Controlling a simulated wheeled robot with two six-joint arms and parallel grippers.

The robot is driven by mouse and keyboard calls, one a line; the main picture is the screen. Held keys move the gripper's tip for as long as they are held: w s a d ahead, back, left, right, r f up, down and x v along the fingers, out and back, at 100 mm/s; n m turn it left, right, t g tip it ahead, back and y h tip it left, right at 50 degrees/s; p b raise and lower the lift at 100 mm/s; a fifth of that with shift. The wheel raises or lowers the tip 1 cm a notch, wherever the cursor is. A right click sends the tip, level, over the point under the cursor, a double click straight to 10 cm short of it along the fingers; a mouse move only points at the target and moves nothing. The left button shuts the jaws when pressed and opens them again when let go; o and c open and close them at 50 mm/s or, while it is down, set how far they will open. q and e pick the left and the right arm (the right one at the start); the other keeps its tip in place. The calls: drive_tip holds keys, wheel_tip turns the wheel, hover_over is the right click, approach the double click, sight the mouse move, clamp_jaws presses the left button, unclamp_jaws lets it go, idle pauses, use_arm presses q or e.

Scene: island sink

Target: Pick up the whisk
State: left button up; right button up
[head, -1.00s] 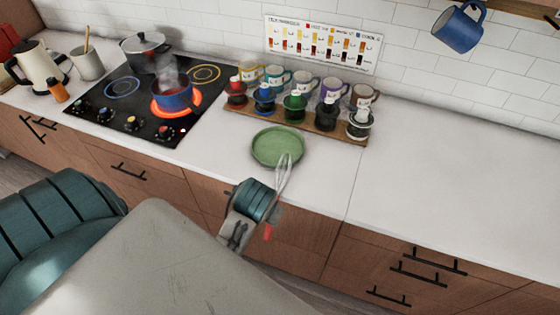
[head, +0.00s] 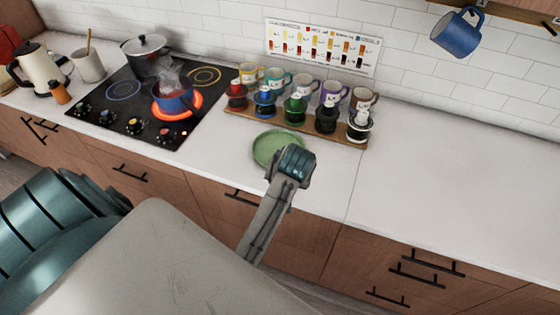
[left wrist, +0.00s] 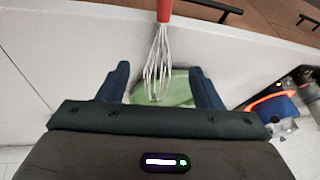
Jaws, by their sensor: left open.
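The whisk (left wrist: 160,48) has thin wire loops and a red handle (left wrist: 164,9). In the left wrist view its wires reach over the green plate (left wrist: 178,88), and its handle points to the top of the picture, across the counter edge. My left gripper (left wrist: 159,70) is open, with one blue finger on each side of the wires and nothing clamped. In the head view my left gripper (head: 294,164) is over the near right side of the green plate (head: 268,149). There my arm hides the whisk. My right gripper is not in view.
A wooden rack (head: 345,134) with several coloured mugs and drippers stands behind the plate. A stove (head: 140,105) with a steaming blue pot (head: 173,98) on a glowing burner is at left. The counter (head: 440,170) at right is clear. A blue mug (head: 457,31) hangs above.

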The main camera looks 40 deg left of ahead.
use_arm(q)
drive_tip(key=shift+a+f+p, duration=0.15)
drive_tip(key=shift+f+p, duration=0.15)
drive_tip(key=shift+p, duration=0.05)
drive_tip(key=p+x, duration=0.1)
drive_tip(key=x, duration=0.2)
drive_tip(key=shift+f+p, duration=0.3)
drive_tip(key=shift+p, duration=0.05)
drive_tip(key=shift+w+a+f, duration=0.1)
drive_tip(key=shift+a+f, duration=0.1)
drive_tip(key=shift+f, duration=0.2)
drive_tip(key=shift+d, duration=0.1)
drive_tip(key=c, duration=1.1)
drive_tip(key=shift+o, duration=0.2)
